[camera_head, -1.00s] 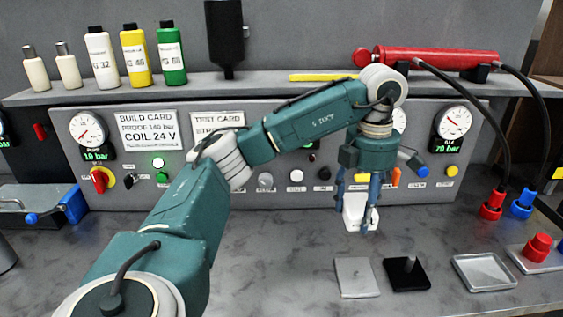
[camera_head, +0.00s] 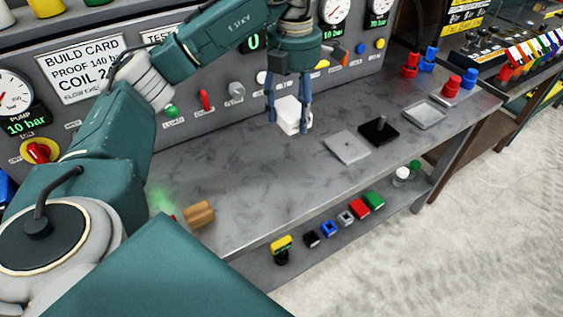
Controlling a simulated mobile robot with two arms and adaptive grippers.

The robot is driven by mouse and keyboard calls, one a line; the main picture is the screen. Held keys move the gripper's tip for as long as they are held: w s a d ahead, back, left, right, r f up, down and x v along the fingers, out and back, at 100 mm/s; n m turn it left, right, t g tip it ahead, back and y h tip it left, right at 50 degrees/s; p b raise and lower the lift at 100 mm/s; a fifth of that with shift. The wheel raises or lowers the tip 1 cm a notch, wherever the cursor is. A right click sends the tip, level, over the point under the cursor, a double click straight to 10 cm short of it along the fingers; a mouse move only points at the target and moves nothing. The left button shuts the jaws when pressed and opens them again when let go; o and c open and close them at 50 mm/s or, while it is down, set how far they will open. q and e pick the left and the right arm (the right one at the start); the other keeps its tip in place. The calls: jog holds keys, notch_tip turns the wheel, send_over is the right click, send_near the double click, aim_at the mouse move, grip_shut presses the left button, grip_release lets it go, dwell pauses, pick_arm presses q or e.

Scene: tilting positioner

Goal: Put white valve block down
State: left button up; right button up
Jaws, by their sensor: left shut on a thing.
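The white valve block (camera_head: 291,114) is a small white box held between the fingers of my left gripper (camera_head: 289,112). The gripper points down in front of the control panel, and the block appears just above the grey worktop (camera_head: 235,165). I cannot tell whether the block touches the worktop. The fingers cover its left and right sides. My right gripper is not in view.
To the right lie a light grey plate (camera_head: 347,147), a black plate with a peg (camera_head: 379,131) and a shallow metal tray (camera_head: 424,115). A wooden block (camera_head: 199,214) is at the front left. Several coloured parts sit on a lower shelf (camera_head: 283,263).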

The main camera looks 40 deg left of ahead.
pick_arm(q)
send_over(291, 176)
notch_tip(291, 176, down, 6)
notch_tip(291, 176, down, 8)
jog(key=shift+s+f+p, duration=0.1)
jog(key=shift+s+p, duration=0.05)
jog(key=shift+p, duration=0.9)
jog(key=shift+f, duration=0.35)
notch_tip(291, 176, down, 4)
jog(key=shift+r+p, duration=0.2)
jog(key=shift+p, duration=0.35)
jog(key=shift+f, duration=0.5)
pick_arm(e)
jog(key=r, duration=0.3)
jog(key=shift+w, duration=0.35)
